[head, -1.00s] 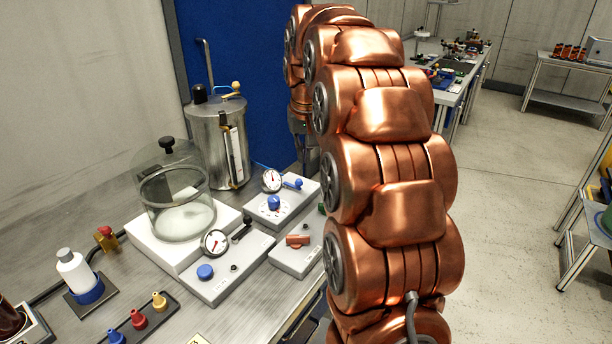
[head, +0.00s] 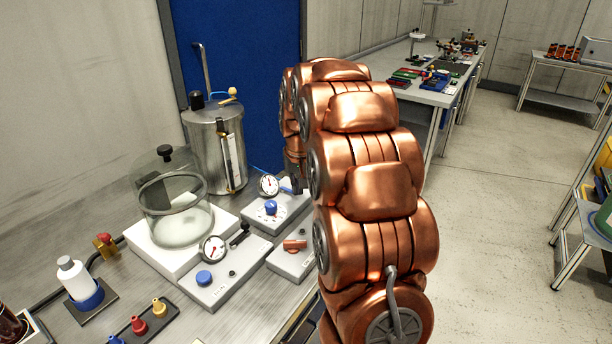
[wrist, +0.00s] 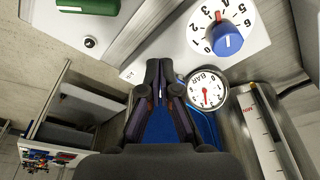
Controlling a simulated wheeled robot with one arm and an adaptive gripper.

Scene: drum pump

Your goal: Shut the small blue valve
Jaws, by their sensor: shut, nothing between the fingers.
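Blue shows behind the fingers there, but I cannot separate the valve from the background.
A round blue knob (head: 270,207) with a numbered scale is on the same panel, close by. A glass bell jar (head: 170,190) and a metal drum (head: 205,150) stand left. An orange handle (head: 294,245) is on the panel in front.

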